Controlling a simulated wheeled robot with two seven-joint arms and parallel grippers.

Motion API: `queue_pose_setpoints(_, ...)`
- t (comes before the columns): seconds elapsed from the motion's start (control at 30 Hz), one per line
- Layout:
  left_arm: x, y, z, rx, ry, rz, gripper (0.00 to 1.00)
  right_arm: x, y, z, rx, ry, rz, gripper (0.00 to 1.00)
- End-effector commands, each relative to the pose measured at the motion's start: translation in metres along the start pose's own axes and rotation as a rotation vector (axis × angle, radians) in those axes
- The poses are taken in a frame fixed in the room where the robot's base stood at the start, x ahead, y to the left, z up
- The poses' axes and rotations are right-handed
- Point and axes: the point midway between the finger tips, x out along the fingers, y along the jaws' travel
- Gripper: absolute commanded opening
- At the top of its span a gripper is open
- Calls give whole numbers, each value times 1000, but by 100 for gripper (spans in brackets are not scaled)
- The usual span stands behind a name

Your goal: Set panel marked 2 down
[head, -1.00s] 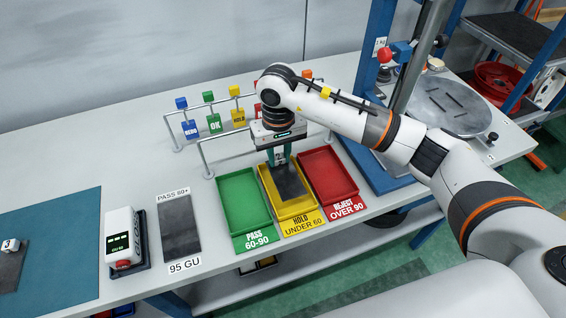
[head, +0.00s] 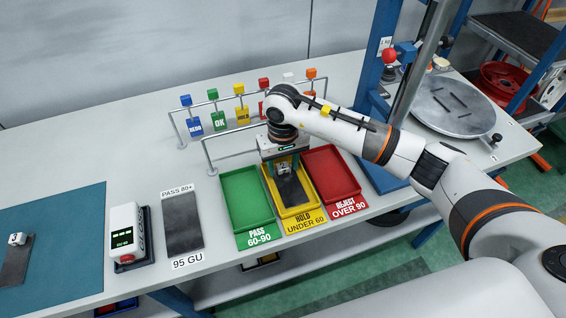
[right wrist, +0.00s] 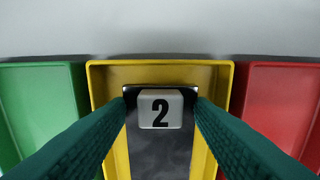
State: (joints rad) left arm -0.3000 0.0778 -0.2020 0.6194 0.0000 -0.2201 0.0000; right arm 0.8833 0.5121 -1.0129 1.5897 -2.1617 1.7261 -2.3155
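The panel marked 2 (head: 293,190) is a dark flat plate with a white block numbered 2 (right wrist: 160,109) at its far end. The tray's far wall also shows in the right wrist view (right wrist: 160,75). My right gripper (head: 282,170) is over the far part of the tray. In the right wrist view its two dark green fingers (right wrist: 160,103) stand either side of the block, with a gap on each side, so it is open. My left gripper is not in view.
A rail with coloured tags (head: 219,122) stands behind. A dark 95 GU plate (head: 182,222), a white device (head: 126,233) and another block-topped panel (head: 17,262) lie to the left.

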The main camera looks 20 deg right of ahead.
Motion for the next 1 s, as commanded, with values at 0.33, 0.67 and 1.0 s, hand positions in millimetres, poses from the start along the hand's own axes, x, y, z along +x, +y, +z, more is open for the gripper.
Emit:
queue_pose_setpoints(0.33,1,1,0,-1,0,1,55,-11,0,1,-1,-3,0,48)
queue_pose_setpoints(0.67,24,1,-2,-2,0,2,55,-81,0,1,0,-7,-1,48)
queue_pose_setpoints(1.0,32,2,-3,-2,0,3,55,-121,0,0,0,0,0,48)
